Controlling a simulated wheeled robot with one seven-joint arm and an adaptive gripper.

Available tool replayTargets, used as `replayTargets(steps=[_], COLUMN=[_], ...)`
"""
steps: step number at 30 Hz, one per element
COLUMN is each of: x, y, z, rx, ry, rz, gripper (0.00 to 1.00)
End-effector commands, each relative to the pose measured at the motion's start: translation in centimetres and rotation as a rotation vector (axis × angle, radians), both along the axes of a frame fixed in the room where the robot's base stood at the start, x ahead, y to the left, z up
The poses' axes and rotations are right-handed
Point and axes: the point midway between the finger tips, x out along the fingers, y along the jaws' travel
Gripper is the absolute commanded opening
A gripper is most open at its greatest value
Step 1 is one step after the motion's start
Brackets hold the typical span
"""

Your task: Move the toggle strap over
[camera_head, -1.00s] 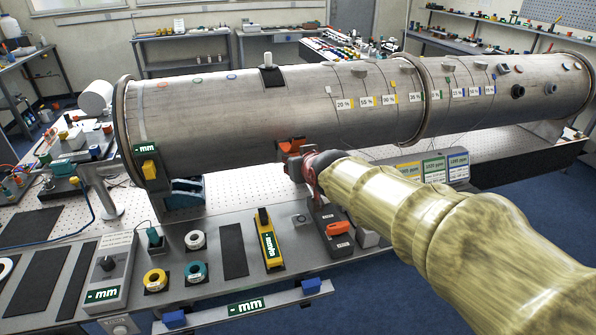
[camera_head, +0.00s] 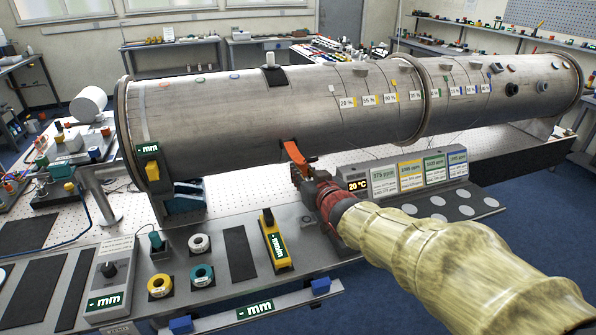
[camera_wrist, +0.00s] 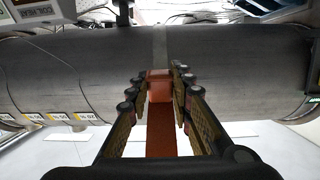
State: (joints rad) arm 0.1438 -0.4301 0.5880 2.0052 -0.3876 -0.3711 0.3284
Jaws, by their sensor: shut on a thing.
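An orange piece (camera_head: 294,153), which looks like the toggle strap, stands tilted in front of the lower side of the big grey pipe (camera_head: 270,108). In the wrist view, the orange strap (camera_wrist: 161,130) runs from a block between my fingertips back toward the palm. My gripper (camera_head: 306,178) is shut on it, with a finger on each side; the gripper also shows in the wrist view (camera_wrist: 160,88). A paler band (camera_wrist: 160,45) crosses the pipe in line with the strap. I cannot tell whether the strap touches the pipe.
A display panel (camera_head: 357,185) with coloured cards stands right of my gripper. On the front ledge are a yellow tool (camera_head: 274,240), tape rolls (camera_head: 201,275) and a grey box with a knob (camera_head: 110,275). The perforated table top (camera_head: 250,185) is largely clear under the pipe.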

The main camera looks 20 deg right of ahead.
Motion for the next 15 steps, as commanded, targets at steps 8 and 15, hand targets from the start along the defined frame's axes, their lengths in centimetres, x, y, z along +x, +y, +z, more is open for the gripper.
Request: replayTargets(steps=[8, 15], x=[0.0, -0.01], y=[-0.15, -0.08], z=[0.11, 0.1], rx=[0.002, 0.001], ry=[-0.004, -0.003], rz=[-0.001, 0.0], gripper=[0.0, 0.3])
